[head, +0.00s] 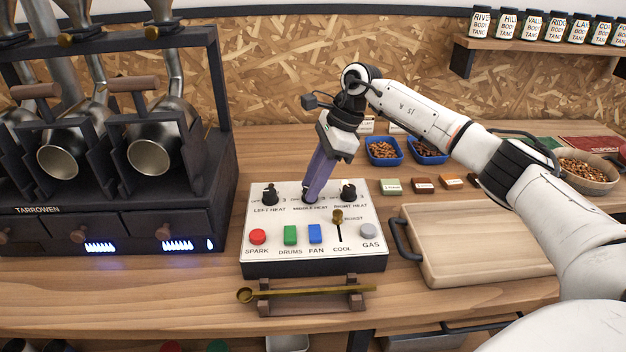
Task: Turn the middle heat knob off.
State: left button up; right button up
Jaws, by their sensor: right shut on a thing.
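The control panel (313,263) is a white-topped box with a dark front on the wooden counter. Its top row has the left heat knob (270,193), the middle heat knob (311,195) and the right heat knob (348,192), all black. My right gripper (312,190) comes down from above and is shut on the middle heat knob, hiding most of it, so its pointer setting cannot be read. The left and right knobs are untouched. My left gripper is not in view.
Below the knobs are a red spark button (258,237), several coloured buttons and a brass lever (337,217). A dark roaster (100,180) with blue flames stands left. A cutting board (470,245) lies right, and a brass scoop (305,291) rests in front.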

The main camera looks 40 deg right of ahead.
jog(key=n+g, duration=0.1)
jog(key=n, duration=0.2)
jog(key=n+g, duration=0.1)
jog(key=n, duration=0.1)
jog(key=shift+w+n, duration=0.2)
jog(key=shift+n, duration=0.2)
jog(key=shift+n+g+b, duration=0.35)
jog(key=shift+n+g, duration=0.05)
jog(key=shift+n, duration=0.4)
jog(key=o, duration=1.1)
jog(key=shift+c, duration=0.2)
jog(key=s+p+v, duration=0.1)
jog(key=p+v, duration=0.6)
jog(key=v, duration=0.3)
jog(key=shift+w, duration=0.5)
